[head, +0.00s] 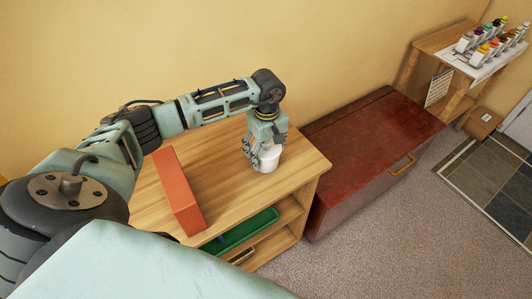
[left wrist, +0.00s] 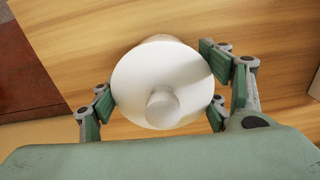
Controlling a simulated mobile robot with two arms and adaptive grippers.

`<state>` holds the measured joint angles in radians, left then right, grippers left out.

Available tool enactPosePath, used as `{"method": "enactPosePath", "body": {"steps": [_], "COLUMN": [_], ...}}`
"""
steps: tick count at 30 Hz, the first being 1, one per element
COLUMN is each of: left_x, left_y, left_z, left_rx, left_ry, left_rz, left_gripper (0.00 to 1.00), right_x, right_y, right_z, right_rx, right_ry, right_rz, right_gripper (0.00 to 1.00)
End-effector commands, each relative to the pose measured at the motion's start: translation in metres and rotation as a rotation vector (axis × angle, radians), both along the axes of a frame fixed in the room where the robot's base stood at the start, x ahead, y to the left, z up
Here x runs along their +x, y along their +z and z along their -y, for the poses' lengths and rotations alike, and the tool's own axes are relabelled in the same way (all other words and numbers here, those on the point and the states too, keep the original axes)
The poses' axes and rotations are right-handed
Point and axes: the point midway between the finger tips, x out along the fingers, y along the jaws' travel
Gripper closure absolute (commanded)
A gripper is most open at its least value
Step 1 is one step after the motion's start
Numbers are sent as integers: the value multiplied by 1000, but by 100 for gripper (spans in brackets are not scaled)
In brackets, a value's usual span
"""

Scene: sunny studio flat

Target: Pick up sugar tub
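The sugar tub (head: 266,158) is a white round tub standing upright on the wooden top of a low shelf unit (head: 231,163). In the left wrist view its white lid with a round knob (left wrist: 160,105) faces the camera. My left gripper (head: 262,155) points down over the tub from above. Its green finger pads (left wrist: 160,88) sit against the lid's edge on both sides, so it looks shut on the tub. The fingers hide part of the tub in the head view. My right gripper is not in view.
An orange-red block (head: 178,190) lies left of the tub on the same top. A green tray (head: 240,232) is on the shelf below. A dark red chest (head: 375,140) stands right of the unit. Paint bottles (head: 490,40) stand on a far stand.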

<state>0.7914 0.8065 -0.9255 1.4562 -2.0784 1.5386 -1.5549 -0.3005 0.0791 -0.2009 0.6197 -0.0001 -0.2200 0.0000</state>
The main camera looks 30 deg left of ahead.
Motion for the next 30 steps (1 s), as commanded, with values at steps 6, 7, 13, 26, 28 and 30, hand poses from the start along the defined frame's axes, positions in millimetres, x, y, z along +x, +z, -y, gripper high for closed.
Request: {"method": "enactPosePath", "body": {"steps": [6, 7, 13, 26, 28, 30], "left_x": [0, 0, 1, 2, 1, 2], "left_y": [0, 0, 1, 14, 21, 27], "left_z": [0, 0, 0, 0, 0, 0], "left_rx": [-1, -1, -1, -1, 0, -1], "left_ry": [0, 0, 0, 0, 0, 0], "left_rz": [2, 2, 3, 5, 5, 6], "left_gripper": [54, 56, 67, 68, 68, 68], "right_x": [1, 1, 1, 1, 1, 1], "right_y": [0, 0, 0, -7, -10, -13], "right_z": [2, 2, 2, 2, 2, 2], "right_rx": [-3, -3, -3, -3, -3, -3], "right_ry": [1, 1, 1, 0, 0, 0], "right_rz": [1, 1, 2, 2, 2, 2], "right_gripper": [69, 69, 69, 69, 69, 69]}}
